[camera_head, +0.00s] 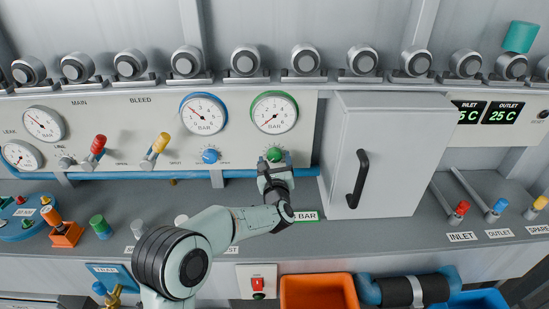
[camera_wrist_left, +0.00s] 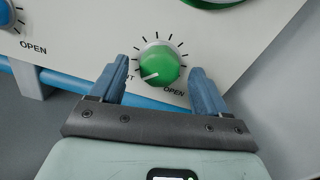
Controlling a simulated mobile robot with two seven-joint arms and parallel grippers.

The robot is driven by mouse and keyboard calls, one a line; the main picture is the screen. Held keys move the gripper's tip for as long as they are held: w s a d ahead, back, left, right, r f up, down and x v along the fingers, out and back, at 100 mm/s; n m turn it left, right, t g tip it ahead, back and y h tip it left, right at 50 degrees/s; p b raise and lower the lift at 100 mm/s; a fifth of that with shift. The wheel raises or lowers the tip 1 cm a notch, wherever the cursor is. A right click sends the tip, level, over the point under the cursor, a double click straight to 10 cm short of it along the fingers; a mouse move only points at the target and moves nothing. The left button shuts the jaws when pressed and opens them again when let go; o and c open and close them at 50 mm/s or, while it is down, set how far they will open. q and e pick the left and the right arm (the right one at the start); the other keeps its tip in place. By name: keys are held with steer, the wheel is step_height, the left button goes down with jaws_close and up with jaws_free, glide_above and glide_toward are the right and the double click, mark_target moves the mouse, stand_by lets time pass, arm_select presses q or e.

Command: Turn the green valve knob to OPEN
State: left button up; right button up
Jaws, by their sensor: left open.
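The green valve knob (camera_head: 274,154) sits on the white panel below the green-ringed gauge (camera_head: 274,113). In the left wrist view the knob (camera_wrist_left: 160,66) is round, with a white pointer line aimed to the lower left, near a partly hidden label. The word OPEN (camera_wrist_left: 174,92) is printed at its lower right. My left gripper (camera_head: 274,160) is in front of the knob. In the wrist view its two blue-grey fingers (camera_wrist_left: 160,75) are open, one on each side of the knob, with visible gaps to it. My right gripper is not in view.
A blue knob (camera_head: 210,156) sits to the left under a blue-ringed gauge (camera_head: 204,113). A blue pipe (camera_head: 130,175) runs below the panel. A grey cabinet (camera_head: 390,150) with a black handle stands to the right. Red and yellow levers (camera_head: 155,150) stick out further left.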

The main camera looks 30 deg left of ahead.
arm_select(q)
steer(key=shift+w+a, duration=0.25)
steer(key=shift+w, duration=0.2)
steer(key=c, duration=1)
steer(key=shift+c, duration=0.2)
